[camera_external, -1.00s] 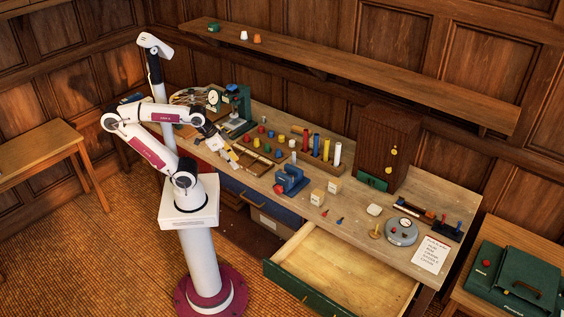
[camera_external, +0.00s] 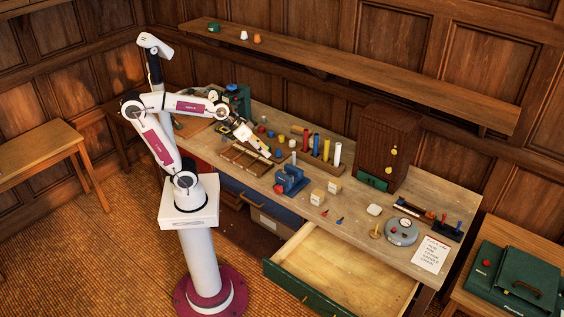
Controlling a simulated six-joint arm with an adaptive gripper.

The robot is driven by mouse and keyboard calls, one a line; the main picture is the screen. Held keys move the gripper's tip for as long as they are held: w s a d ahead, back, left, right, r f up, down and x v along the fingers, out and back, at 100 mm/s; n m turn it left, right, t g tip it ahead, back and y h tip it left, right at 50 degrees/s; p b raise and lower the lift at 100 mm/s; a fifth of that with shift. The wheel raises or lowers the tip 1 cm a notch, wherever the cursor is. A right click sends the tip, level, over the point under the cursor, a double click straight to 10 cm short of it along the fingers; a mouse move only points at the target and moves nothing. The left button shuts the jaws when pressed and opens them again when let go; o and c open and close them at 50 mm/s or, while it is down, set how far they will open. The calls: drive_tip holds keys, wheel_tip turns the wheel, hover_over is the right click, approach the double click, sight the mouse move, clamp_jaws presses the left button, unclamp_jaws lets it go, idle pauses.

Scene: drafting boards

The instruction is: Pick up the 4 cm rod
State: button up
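Several upright rods stand in a wooden rack on the bench: a red rod (camera_external: 305,140), a blue rod (camera_external: 315,145), a yellow rod (camera_external: 326,150) and a white rod (camera_external: 337,154). A short pale pin (camera_external: 294,158) stands in front of the rack. I cannot tell which of these, if any, is the 4 cm one. My gripper (camera_external: 266,153) points down and right over the shallow wooden tray (camera_external: 236,158), left of the rack and apart from it. Its fingers are too small to show whether they are open or hold anything. It hides part of the tray.
Small coloured knobs (camera_external: 270,133) stand behind my gripper. A blue vise-like block (camera_external: 291,180) and wooden cubes (camera_external: 317,197) stand in front of the rack. A brown cabinet (camera_external: 388,140) rises at the right. An open, empty drawer (camera_external: 345,268) juts out in front.

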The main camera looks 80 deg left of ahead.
drive_tip(key=w+a+r+n+t+y, duration=0.1)
drive_tip(key=w+a+n+t, duration=0.1)
drive_tip(key=w+a, duration=0.5)
drive_tip(key=w+a+f+n+y, duration=0.25)
drive_tip(key=w+a, duration=0.45)
drive_tip(key=a, duration=0.4)
drive_tip(key=w+a+f+n+y, duration=0.1)
drive_tip(key=w+a+n+y, duration=0.4)
drive_tip(key=a, duration=0.6)
drive_tip(key=n+g+y, duration=0.5)
drive_tip(key=n+g, duration=0.2)
drive_tip(key=g, duration=0.3)
approach(264, 120)
drive_tip(key=shift+w+a+r, duration=0.1)
drive_tip(key=shift+w+a, duration=0.1)
drive_tip(key=shift+a, duration=0.2)
drive_tip(key=shift+w+a+r, duration=0.15)
drive_tip(key=shift+a, duration=0.2)
drive_tip(key=shift+x, duration=1.25)
